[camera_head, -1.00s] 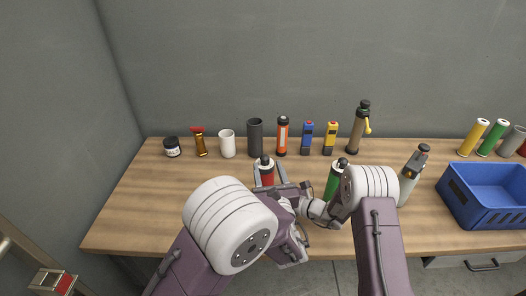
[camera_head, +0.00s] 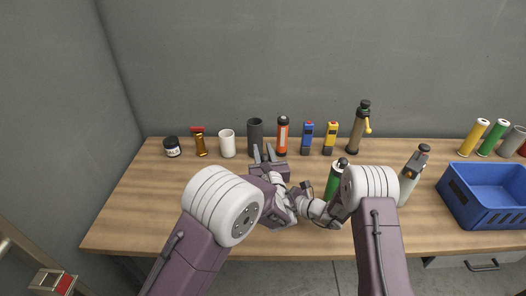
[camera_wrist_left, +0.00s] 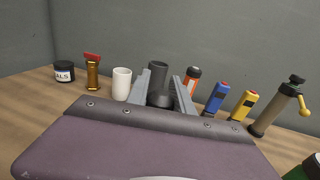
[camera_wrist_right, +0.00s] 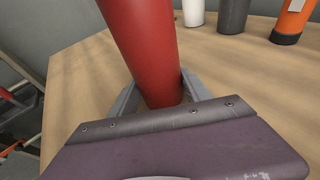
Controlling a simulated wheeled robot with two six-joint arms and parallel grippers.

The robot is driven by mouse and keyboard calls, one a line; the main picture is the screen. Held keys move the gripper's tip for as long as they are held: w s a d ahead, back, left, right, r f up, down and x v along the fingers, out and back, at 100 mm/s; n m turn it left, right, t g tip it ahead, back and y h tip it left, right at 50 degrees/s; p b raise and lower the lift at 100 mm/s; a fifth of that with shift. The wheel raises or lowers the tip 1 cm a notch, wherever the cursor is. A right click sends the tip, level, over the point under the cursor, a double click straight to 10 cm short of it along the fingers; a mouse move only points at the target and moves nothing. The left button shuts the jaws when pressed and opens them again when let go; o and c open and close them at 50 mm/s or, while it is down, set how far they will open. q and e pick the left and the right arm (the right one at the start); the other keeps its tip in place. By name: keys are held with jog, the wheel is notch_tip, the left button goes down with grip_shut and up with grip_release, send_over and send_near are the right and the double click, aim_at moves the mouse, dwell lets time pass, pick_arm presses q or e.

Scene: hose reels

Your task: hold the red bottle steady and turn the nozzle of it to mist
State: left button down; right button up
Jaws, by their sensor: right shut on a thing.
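The red bottle (camera_wrist_right: 143,45) fills the middle of the right wrist view. My right gripper (camera_wrist_right: 158,98) is shut on its body. In the head view the bottle is hidden behind my left gripper (camera_head: 265,155). That gripper is open, its two fingers apart and pointing toward the wall. In the left wrist view a wide black piece (camera_wrist_left: 162,99) shows between the left fingers; it looks like the bottle's nozzle, but I cannot tell whether the fingers touch it. The nozzle's setting cannot be read.
Behind stand a white cup (camera_head: 227,144), a dark grey cup (camera_head: 255,133), an orange flashlight (camera_head: 282,137) and several other items. A green bottle (camera_head: 333,181) stands close to my right arm. A blue crate (camera_head: 490,211) is at the right.

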pick_arm(q)
jog(key=n+y, duration=0.2)
jog(key=shift+a+g+y, duration=0.15)
jog(key=shift+g+y, duration=0.15)
jog(key=shift+g, duration=0.1)
jog(key=shift+s+a+n+g+y, duration=0.1)
jog(key=shift+a+n+g+y, duration=0.1)
jog(key=shift+n+g+y, duration=0.6)
jog(key=shift+s+a+n+g+y, duration=0.15)
jog(key=shift+n+y, duration=0.35)
jog(key=shift+y, duration=0.7)
jog(key=c, duration=1.1)
grip_release()
jog(key=v, duration=0.7)
jog(key=shift+s, duration=0.25)
